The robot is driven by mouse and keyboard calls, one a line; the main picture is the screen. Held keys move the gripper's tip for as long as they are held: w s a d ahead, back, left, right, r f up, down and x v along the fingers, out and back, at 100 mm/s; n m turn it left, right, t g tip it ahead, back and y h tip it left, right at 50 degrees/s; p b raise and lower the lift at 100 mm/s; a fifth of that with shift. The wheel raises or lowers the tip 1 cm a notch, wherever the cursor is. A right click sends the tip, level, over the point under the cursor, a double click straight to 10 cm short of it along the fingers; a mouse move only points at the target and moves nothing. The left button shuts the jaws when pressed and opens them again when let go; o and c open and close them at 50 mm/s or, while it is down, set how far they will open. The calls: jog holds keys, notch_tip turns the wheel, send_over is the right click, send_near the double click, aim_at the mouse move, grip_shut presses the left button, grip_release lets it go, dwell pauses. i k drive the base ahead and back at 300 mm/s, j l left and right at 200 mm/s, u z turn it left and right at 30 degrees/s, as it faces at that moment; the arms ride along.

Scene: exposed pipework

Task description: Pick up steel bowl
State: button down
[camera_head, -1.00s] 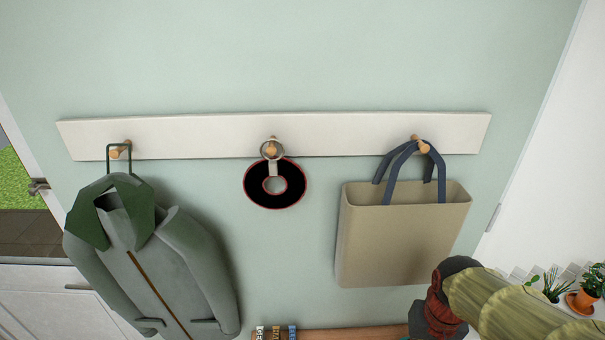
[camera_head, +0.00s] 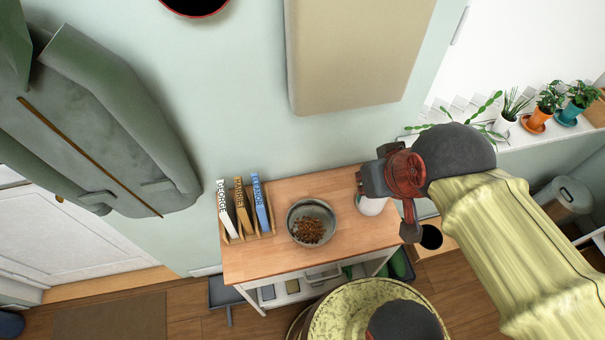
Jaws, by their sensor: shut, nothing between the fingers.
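The steel bowl (camera_head: 309,216) is grey and round, stands upright on the wooden top of a small table (camera_head: 270,265), and holds small brown pieces. My gripper (camera_head: 410,231) is at the end of my red and dark wrist, near the table's right edge. It is to the right of the bowl and apart from it. Its fingers look shut and empty, though they are small and partly covered by the wrist. The bowl's rim is fully visible.
Potted plants (camera_head: 540,105) line a ledge at right.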

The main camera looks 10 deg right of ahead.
aim_at(312, 208)
jog(key=k+l, duration=0.4)
jog(key=k, duration=0.15)
jog(key=k+l+u, duration=0.15)
jog(key=k+l, duration=0.2)
jog(key=k, duration=0.15)
